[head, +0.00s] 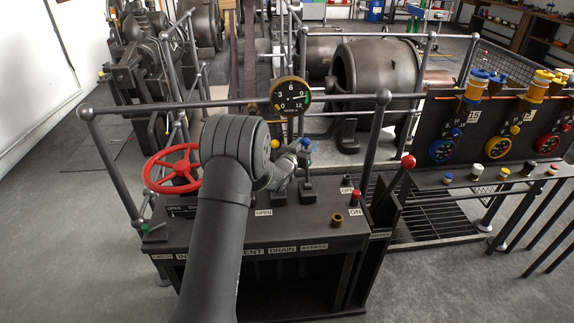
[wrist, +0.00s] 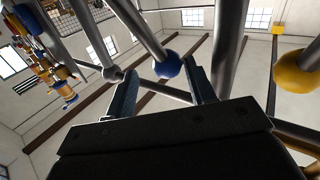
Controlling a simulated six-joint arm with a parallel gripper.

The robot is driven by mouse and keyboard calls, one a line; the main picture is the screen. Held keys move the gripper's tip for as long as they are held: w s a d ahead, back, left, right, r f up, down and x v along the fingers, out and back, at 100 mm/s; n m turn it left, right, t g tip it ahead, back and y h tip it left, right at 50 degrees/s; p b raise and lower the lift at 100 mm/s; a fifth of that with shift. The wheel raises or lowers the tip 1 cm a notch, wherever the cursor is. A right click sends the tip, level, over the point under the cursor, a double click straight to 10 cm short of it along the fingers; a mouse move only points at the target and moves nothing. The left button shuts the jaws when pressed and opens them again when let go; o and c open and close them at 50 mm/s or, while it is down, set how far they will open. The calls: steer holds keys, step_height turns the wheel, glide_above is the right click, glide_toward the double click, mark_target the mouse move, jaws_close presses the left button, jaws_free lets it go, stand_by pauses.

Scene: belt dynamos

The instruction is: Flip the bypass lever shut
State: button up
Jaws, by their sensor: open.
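The bypass lever has a blue knob (head: 305,143) and stands roughly upright at the right of the lever row, in line with the BYPASS label (head: 314,246) on the panel's front edge. In the wrist view its blue knob (wrist: 167,66) shows between the two fingertips, with its rod running up and left. My gripper (head: 299,157) is open at the lever's top, with fingers on either side of the knob in the wrist view (wrist: 160,72). Whether a finger touches it I cannot tell. My arm hides much of the panel's left and middle.
A yellow ball knob (wrist: 297,70) is close on the right in the wrist view. A round gauge (head: 290,95) on the rail stands just behind the gripper. A red handwheel (head: 172,170) is at left, a red-knobbed lever (head: 408,161) at right.

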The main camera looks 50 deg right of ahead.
steer(key=s+a, duration=0.2)
steer(key=a, duration=1.4)
steer(key=shift+s, duration=0.4)
